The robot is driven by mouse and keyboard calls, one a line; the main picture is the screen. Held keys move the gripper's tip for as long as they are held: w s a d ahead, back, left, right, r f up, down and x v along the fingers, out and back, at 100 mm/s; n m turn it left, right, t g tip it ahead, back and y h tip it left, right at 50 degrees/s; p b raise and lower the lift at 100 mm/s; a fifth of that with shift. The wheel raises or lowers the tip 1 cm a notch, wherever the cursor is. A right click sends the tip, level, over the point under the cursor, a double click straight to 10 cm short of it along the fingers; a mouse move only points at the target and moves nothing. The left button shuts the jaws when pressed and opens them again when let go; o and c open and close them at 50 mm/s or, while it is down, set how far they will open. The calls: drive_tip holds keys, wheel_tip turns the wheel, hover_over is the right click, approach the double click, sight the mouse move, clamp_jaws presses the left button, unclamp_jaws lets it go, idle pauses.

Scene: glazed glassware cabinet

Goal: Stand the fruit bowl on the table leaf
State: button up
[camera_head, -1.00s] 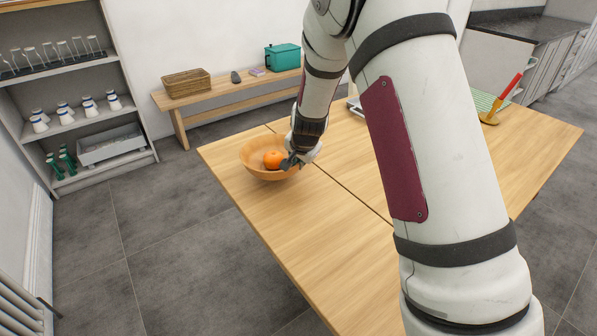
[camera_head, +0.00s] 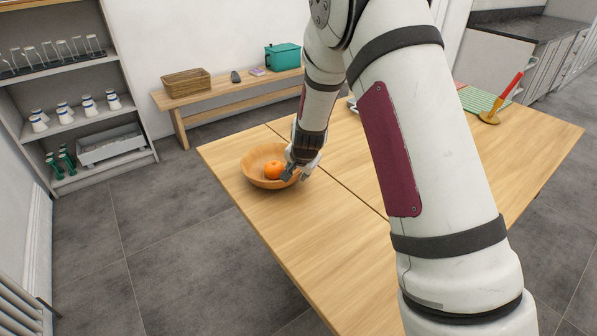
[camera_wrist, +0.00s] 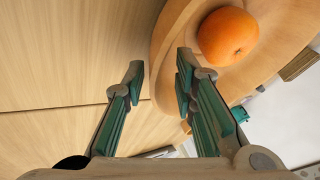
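The wooden fruit bowl (camera_head: 254,177) is upright on the table leaf (camera_head: 290,236), left of the seam, near the far left corner. It appears to rest on the wood. An orange (camera_head: 274,169) lies in it, also seen in the wrist view (camera_wrist: 228,36). My gripper (camera_head: 291,173) is at the bowl's right side. In the wrist view my gripper (camera_wrist: 160,72) is open, its fingers apart on either side of the bowl's rim (camera_wrist: 165,50). One finger is over the inside, the other outside above the table. Contact with the wall cannot be told.
A bench (camera_head: 225,94) along the wall carries a wicker basket (camera_head: 186,82) and a teal box (camera_head: 283,58). A shelf unit (camera_head: 75,125) with glassware stands at left. A green striped mat (camera_head: 484,100) lies at the table's far right. The leaf's front is clear.

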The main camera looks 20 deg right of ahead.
drive_tip(key=shift+r, duration=0.1)
drive_tip(key=shift+s+r, duration=0.1)
drive_tip(key=shift+r, duration=0.25)
drive_tip(key=s+a+r+n+y+p, duration=0.2)
drive_tip(key=s+a+r+n, duration=0.1)
drive_tip(key=s+r, duration=1.35)
drive_tip(key=s+r+n+g, duration=0.1)
drive_tip(key=s+r+n, duration=0.2)
drive_tip(key=s, duration=1.1)
drive_tip(key=s+r+n+g+h, duration=0.1)
drive_tip(key=s+r+n, duration=0.3)
drive_tip(key=s, duration=1.1)
drive_tip(key=shift+d+r+n+g, duration=0.2)
drive_tip(key=shift+r+n+g, duration=0.1)
drive_tip(key=shift+r+g, duration=0.5)
wheel_tip(320, 180, up, 8)
drive_tip(key=t+p, duration=0.1)
drive_tip(key=p, duration=0.6)
drive_tip(key=shift+r+t, duration=0.25)
drive_tip(key=shift+t, duration=0.05)
